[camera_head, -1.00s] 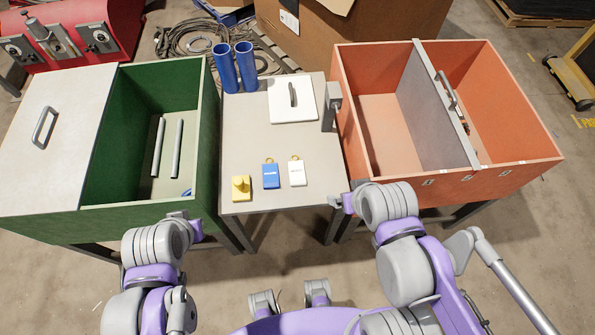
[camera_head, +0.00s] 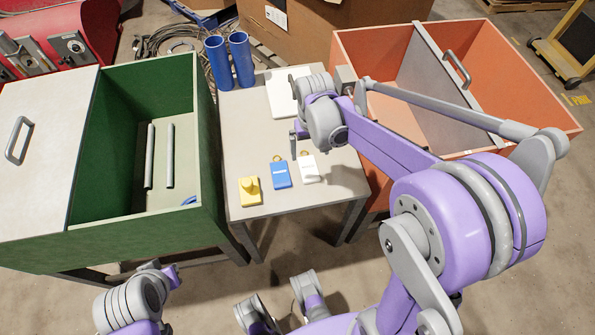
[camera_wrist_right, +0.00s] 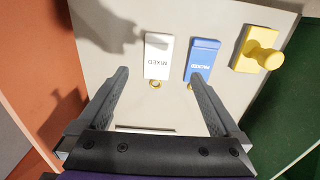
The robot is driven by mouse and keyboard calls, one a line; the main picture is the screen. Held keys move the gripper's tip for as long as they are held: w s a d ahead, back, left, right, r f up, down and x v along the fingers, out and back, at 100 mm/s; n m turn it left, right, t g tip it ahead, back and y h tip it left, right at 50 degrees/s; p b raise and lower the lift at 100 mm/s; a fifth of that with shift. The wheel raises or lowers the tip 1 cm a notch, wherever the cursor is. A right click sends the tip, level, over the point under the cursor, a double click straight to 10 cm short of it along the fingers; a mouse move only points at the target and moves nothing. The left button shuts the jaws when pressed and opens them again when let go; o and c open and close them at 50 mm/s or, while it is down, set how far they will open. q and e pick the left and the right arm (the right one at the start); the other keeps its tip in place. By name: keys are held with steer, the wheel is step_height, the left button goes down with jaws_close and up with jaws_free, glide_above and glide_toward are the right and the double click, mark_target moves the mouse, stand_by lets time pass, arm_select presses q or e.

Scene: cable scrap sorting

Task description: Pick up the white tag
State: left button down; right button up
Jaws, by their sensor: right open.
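The white tag (camera_head: 309,172) lies flat on the grey table (camera_head: 262,130), with a small brass ring at its far end. In the right wrist view the white tag (camera_wrist_right: 158,56) reads "MIXED", and its ring shows between the fingertips. My right gripper (camera_head: 299,143) is just behind the tag in the head view, pointing down. In the wrist view the right gripper (camera_wrist_right: 157,76) is open and empty, its fingers spread to either side of the tag's ring end. My left gripper (camera_head: 168,278) is low at the left, away from the table; its jaws do not show clearly.
A blue tag (camera_head: 281,176) lies close beside the white one, and a yellow knobbed block (camera_head: 249,191) lies beyond it. A green bin (camera_head: 85,150) and an orange bin (camera_head: 520,110) flank the table.

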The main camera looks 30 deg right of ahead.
glide_above(310, 171)
steer(key=f, duration=0.4)
steer(key=shift+s+a+f+b, duration=0.1)
steer(key=shift+s+a+b, duration=0.1)
steer(key=shift+b, duration=0.15)
steer(key=shift+w+d+f+b, duration=0.15)
steer(key=shift+f+b, duration=0.1)
steer(key=shift+f, duration=1.35)
steer(key=shift+w+a+f+b, duration=0.1)
steer(key=shift+f+b, duration=0.15)
steer(key=shift+f, duration=1.3)
steer(key=c, duration=1.4)
steer(key=shift+o, duration=0.2)
step_height(310, 171, up, 10)
steer(key=p, duration=0.1)
steer(key=shift+p, duration=0.4)
